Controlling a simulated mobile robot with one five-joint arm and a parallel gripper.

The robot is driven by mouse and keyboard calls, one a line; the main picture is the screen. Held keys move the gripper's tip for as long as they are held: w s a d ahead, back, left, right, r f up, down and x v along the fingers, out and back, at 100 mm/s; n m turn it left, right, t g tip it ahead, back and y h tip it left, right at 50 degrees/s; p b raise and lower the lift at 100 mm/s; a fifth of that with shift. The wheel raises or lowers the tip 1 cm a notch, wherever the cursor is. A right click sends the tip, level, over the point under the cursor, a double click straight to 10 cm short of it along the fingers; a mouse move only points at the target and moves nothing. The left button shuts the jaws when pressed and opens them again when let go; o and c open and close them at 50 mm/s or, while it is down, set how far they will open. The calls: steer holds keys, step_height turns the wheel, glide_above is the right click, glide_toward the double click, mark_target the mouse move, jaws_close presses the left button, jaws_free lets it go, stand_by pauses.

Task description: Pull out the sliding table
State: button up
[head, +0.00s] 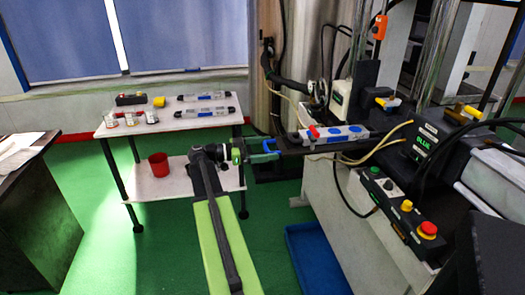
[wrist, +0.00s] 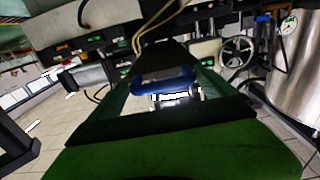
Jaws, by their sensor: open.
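The sliding table (head: 350,145) is a dark narrow plate that sticks out from the machine at the centre right of the head view. A grey mould (head: 332,134) with blue spots and a red part lies on it. A blue handle (head: 271,145) is at its left end. My gripper (head: 251,153) is open at the handle, coming from the left. In the wrist view the blue handle (wrist: 160,87) shows between my two dark green fingers. I cannot tell whether the fingers touch it.
A white two-tier table (head: 170,122) with small cups and cylinders stands behind my arm, a red cup (head: 159,164) on its lower shelf. A control box (head: 398,208) with buttons is at right, a blue tray (head: 318,258) on the floor.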

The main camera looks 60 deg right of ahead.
steer(key=shift+w, duration=0.1)
steer(key=v, duration=1.7)
steer(key=shift+a, duration=0.1)
